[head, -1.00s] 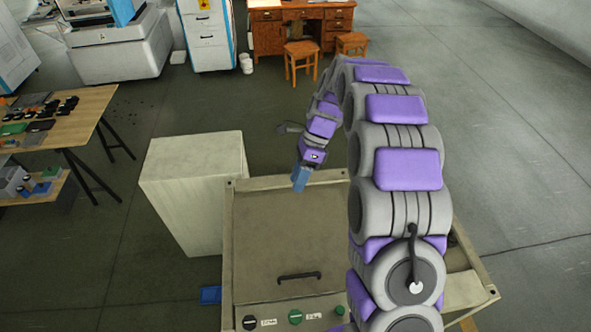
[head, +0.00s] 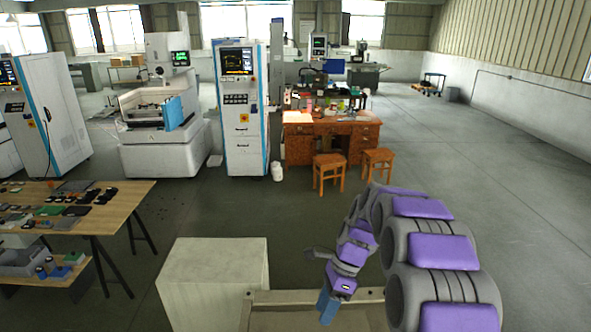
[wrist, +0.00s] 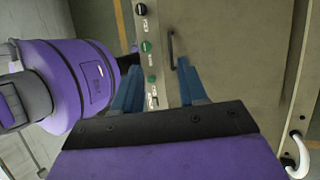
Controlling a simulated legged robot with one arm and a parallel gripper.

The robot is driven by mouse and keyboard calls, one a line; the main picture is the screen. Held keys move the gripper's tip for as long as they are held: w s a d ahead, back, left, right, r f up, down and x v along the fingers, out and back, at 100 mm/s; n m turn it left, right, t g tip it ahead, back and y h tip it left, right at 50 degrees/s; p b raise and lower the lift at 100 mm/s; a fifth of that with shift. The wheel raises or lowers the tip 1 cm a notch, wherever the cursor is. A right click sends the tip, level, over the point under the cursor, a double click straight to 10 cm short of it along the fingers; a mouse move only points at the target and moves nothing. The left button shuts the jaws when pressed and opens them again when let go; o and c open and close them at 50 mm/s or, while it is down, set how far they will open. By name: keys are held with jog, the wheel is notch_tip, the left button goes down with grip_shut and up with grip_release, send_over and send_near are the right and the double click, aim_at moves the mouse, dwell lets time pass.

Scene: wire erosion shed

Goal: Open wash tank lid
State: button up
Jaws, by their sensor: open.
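The wash tank lid (wrist: 225,50) is a flat beige panel with a dark bar handle (wrist: 172,48) near its front edge, and it lies shut. A control strip (wrist: 143,60) with black and green knobs runs beside it. My gripper (wrist: 158,88) is open, its two blue fingers apart and empty, with the handle beyond the right fingertip. In the head view my gripper (head: 328,307) hangs above the far part of the tank (head: 262,297). Most of the tank and the handle are out of the head view.
A pale box-like cabinet (head: 213,280) stands left of the tank. A wooden table (head: 115,200) with small parts is farther left. A desk (head: 330,140), stools and machines stand at the back. The floor at the right is clear.

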jog(key=s+d+f+n+h+b, duration=0.1)
jog(key=s+f+n+b, duration=0.3)
jog(key=s, duration=0.7)
jog(key=s+d+f+n+t+h+b, duration=0.1)
jog(key=s+f+n+b, duration=0.3)
jog(key=s+n+b, duration=0.4)
jog(key=s+d+f+n+h+b, duration=0.2)
jog(key=s+f+n+b, duration=0.3)
jog(key=s, duration=0.9)
jog(key=d+n+b, duration=0.1)
jog(key=b, duration=0.2)
jog(key=shift+s+d+t+b, duration=0.15)
jog(key=shift+s+t+b, duration=0.05)
jog(key=shift+t+b, duration=0.2)
jog(key=shift+w, duration=0.1)
